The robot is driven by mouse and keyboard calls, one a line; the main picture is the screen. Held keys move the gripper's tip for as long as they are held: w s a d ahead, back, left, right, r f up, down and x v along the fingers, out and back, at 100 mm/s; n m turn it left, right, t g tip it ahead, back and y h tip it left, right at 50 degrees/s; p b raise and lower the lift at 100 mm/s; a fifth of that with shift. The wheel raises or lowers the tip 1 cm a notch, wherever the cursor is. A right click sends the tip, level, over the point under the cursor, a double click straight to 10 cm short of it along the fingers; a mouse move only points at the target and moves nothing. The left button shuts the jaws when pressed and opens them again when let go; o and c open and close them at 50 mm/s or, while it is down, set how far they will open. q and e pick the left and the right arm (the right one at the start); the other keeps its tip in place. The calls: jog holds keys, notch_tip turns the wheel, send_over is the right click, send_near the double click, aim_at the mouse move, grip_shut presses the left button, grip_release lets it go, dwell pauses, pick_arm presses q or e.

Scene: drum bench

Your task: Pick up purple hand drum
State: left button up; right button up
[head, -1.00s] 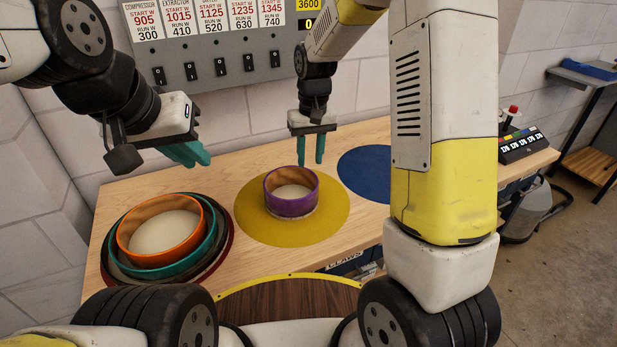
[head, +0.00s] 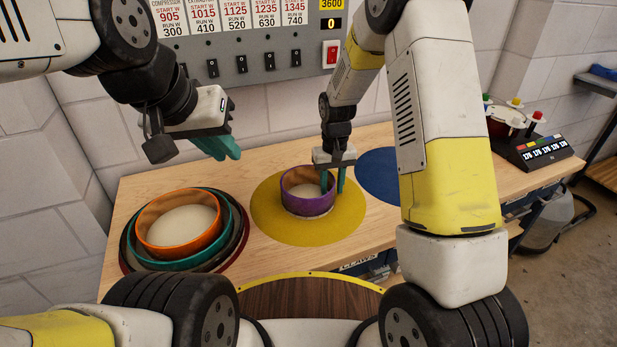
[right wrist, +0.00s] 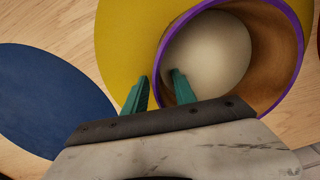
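The purple hand drum (head: 307,204), a round shell with a tan inside and pale skin, sits on the yellow round mat (head: 275,228). It also shows in the right wrist view (right wrist: 297,28). My right gripper (head: 332,184) is at the drum's right wall, pointing down. In the right wrist view its teal fingers (right wrist: 158,92) are apart, one over the inside of the drum and one outside over the mat, with the wall between them. I see no firm contact. My left gripper (head: 222,148) hangs empty above the bench's left side; its finger gap is unclear.
An orange drum (head: 160,246) sits within a teal drum (head: 237,227) and darker rings at the bench's left. A blue mat (head: 375,178) lies bare to the right of the yellow one. A switch panel (head: 250,66) is on the wall behind. A button box (head: 540,150) stands at the far right.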

jog(key=shift+c, duration=0.3)
grip_shut()
dwell(1.1)
